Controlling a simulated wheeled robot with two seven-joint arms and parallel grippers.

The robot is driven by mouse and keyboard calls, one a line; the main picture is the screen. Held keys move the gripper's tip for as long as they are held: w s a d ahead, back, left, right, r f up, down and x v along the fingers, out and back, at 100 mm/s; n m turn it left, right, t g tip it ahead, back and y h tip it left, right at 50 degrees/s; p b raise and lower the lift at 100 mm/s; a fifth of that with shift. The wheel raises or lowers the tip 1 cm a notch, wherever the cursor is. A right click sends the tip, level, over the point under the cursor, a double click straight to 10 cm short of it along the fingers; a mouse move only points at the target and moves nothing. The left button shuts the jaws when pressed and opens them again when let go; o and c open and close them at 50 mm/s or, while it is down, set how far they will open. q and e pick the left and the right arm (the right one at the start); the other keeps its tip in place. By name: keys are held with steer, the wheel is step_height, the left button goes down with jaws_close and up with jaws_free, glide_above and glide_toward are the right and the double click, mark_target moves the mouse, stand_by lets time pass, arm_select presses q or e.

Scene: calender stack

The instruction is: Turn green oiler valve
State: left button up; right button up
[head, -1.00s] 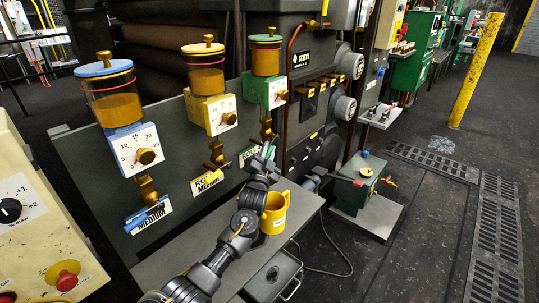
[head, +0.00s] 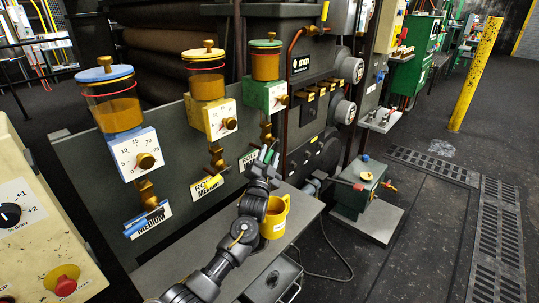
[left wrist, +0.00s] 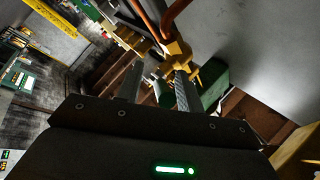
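The green oiler (head: 266,68) stands rightmost of three oilers on the grey machine panel. Its brass valve (head: 266,132) hangs below the green dial housing. My left gripper (head: 268,156) is just below that valve, close to the panel. In the left wrist view, the brass fitting (left wrist: 176,48) is ahead of the fingers. A green cylindrical handle (left wrist: 163,94) shows between the two separated fingers, nearer the right one. The fingers are open; whether either touches the handle cannot be told. My right gripper is in neither view.
The yellow oiler (head: 208,86) and blue oiler (head: 118,112) stand to the left. A yellow mug (head: 275,219) sits on the grey shelf, close beside my left forearm. A control box (head: 32,225) fills the lower left. Open floor lies to the right.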

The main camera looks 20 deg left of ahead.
arm_select(q)
steer(key=v, duration=1)
steer(key=shift+r, duration=0.1)
